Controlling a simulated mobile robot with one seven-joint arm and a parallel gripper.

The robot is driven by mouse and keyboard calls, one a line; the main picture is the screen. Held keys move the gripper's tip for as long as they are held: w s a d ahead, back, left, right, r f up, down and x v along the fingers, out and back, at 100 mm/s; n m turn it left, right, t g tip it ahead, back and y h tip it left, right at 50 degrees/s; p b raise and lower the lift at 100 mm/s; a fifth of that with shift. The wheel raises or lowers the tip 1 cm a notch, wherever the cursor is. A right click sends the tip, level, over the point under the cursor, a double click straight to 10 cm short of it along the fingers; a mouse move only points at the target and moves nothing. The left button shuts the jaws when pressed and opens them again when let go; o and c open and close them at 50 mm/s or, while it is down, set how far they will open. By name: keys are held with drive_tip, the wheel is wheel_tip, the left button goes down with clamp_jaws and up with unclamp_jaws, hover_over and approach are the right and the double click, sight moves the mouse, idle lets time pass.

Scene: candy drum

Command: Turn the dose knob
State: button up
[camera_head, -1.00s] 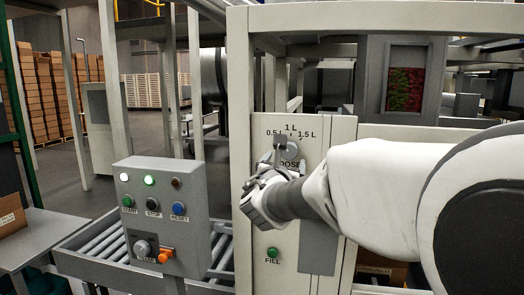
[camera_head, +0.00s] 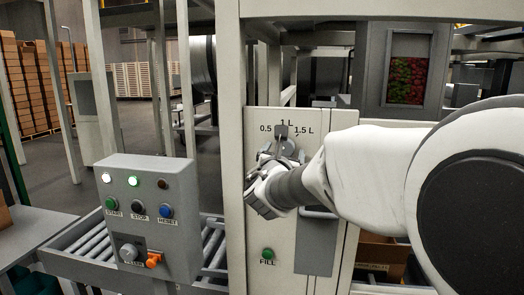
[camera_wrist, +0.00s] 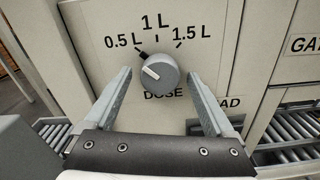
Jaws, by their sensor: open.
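The round grey dose knob (camera_wrist: 160,72) is on the light panel (camera_wrist: 225,25), below the marks 0.5 L, 1 L and 1.5 L. Its white line points up and left, toward 0.5 L. My gripper (camera_wrist: 160,76) is open, with one finger on each side of the knob and a visible gap to it in the wrist view. How deep the fingertips reach along the knob is hard to tell. In the head view the knob (camera_head: 288,146) is partly hidden by my gripper (camera_head: 279,150).
A green FILL button (camera_head: 267,254) and a grey handle plate (camera_head: 316,245) are lower on the panel. A control box (camera_head: 150,215) with lamps, buttons and an orange switch stands left, by a roller conveyor (camera_head: 85,240). A candy window (camera_head: 408,68) is behind, upper right.

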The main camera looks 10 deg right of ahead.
drive_tip(key=c, duration=1.4)
